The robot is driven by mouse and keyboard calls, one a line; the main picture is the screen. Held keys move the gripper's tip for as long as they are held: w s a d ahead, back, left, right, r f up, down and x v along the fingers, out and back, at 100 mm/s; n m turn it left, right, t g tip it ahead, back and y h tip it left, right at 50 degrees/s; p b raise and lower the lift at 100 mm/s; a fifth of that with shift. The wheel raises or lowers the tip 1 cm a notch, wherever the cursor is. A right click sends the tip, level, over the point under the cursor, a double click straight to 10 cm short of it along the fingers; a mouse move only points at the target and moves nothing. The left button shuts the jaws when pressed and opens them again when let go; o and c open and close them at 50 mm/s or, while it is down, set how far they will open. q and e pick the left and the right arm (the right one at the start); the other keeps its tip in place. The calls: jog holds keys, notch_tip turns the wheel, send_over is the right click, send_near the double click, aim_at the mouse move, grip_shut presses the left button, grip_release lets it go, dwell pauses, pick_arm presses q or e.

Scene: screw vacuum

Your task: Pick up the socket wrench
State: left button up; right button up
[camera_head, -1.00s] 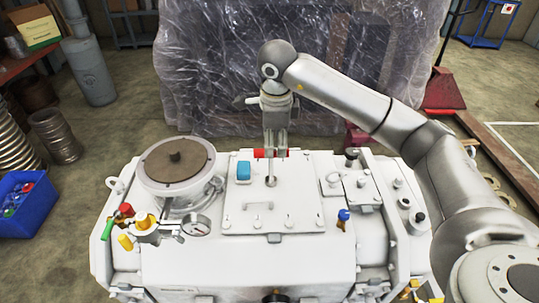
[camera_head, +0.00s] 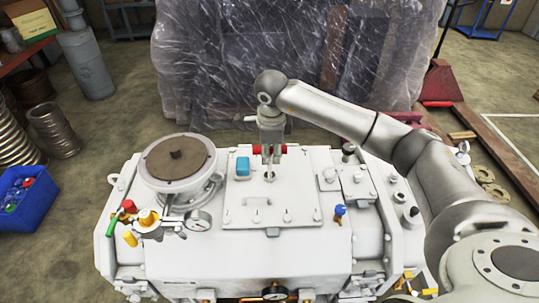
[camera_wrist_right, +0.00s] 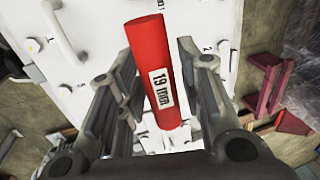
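The socket wrench shows as a red cylinder (camera_head: 284,149) lying across the back of the white machine's top plate, with its middle hidden behind the fingers. In the right wrist view, the red wrench (camera_wrist_right: 147,45) carries a "19 mm" label. My right gripper (camera_head: 267,157) points down over it. In the wrist view, the fingers of the right gripper (camera_wrist_right: 157,62) stand on both sides of the red cylinder. A narrow gap shows on the right side, so it looks open. Contact on the left side is unclear. My left gripper is out of view.
The white machine (camera_head: 285,250) has a round brown-topped port (camera_head: 178,157), a blue block (camera_head: 243,166), a gauge (camera_head: 198,220) and a blue knob (camera_head: 340,210) on top. A plastic-wrapped load (camera_head: 290,65) stands behind. A blue crate (camera_head: 25,200) is on the floor at left.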

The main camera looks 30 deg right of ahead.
grip_shut()
jog(key=shift+r, duration=0.1)
jog(key=shift+r+b, duration=0.4)
jog(key=shift+b, duration=0.05)
notch_tip(320, 180, up, 2)
jog(key=shift+s+a+r+b, duration=0.1)
jog(key=shift+r+b, duration=0.1)
jog(key=shift+b, duration=0.5)
jog(key=s+a+r+b, duration=0.2)
jog(key=s+a+r, duration=0.4)
jog(key=s+r, duration=0.3)
jog(key=s, duration=0.3)
jog(key=shift+s+r+b, duration=0.15)
jog(key=shift+r+b, duration=0.15)
jog(key=shift+r, duration=0.05)
